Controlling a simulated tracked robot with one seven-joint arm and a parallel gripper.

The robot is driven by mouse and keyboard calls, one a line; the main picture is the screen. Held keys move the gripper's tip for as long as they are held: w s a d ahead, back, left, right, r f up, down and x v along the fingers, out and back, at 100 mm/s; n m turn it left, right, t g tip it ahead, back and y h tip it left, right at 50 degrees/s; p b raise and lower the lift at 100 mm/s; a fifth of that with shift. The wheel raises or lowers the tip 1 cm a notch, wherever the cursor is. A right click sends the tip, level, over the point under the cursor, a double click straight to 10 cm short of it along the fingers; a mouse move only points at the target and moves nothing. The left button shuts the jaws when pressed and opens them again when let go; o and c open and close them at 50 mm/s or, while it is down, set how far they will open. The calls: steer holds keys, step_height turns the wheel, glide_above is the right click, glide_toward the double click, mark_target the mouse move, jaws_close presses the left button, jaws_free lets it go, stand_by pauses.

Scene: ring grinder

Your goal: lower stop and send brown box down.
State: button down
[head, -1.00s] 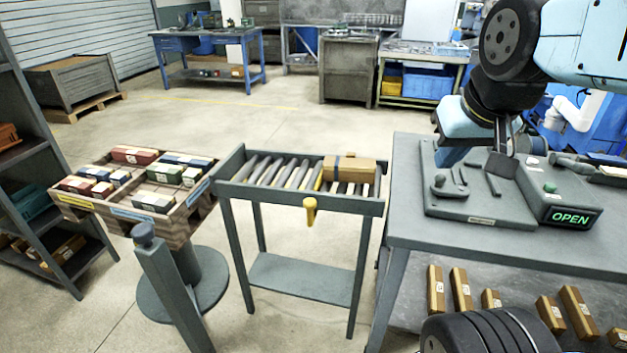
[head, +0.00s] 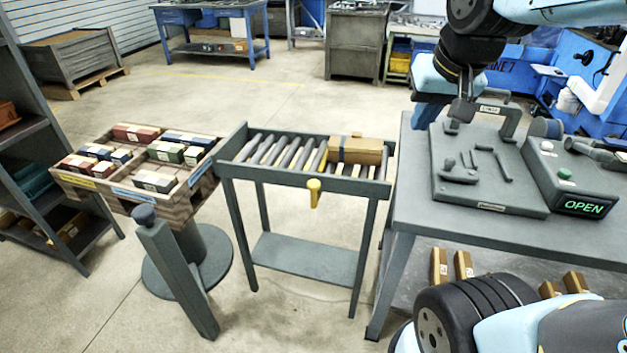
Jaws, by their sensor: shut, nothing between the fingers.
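The brown box (head: 356,149) with a dark band lies on the right end of the roller conveyor (head: 223,172). A yellow stop bar (head: 323,168) shows among the rollers just left of the box; how far it stands up is hard to tell. A yellow handle (head: 314,191) hangs on the conveyor's front rail below it. My gripper (head: 462,111) points down at the back left of the grey workbench, right of the conveyor and apart from the box and handle. It is shut and empty; its fingertips are small in this view.
The workbench (head: 420,232) carries a fixture plate (head: 490,197) and a control box with a lit OPEN sign (head: 584,207). A divided wooden tray (head: 110,197) of coloured boxes stands left of the conveyor. A grey post (head: 175,270) stands in front of it. Floor behind the conveyor is clear.

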steer(key=w+a+f+m+g, duration=0.1)
steer(key=w+a+f, duration=0.3)
steer(key=w, duration=0.3)
steer(key=w+a+f+m+g, duration=0.1)
steer(key=w+a+f+g, duration=0.1)
steer(key=w+a+f, duration=0.6)
steer(key=f, duration=0.2)
steer(key=w+a+f+m, duration=0.1)
steer(key=w+a+f, duration=0.2)
steer(key=f, duration=0.1)
steer(key=w+a+f+m+g+h, duration=0.1)
steer(key=w+a+f, duration=0.1)
steer(key=w+f, duration=0.1)
steer(key=shift+a+f, duration=0.15)
steer(key=shift+f, duration=0.7)
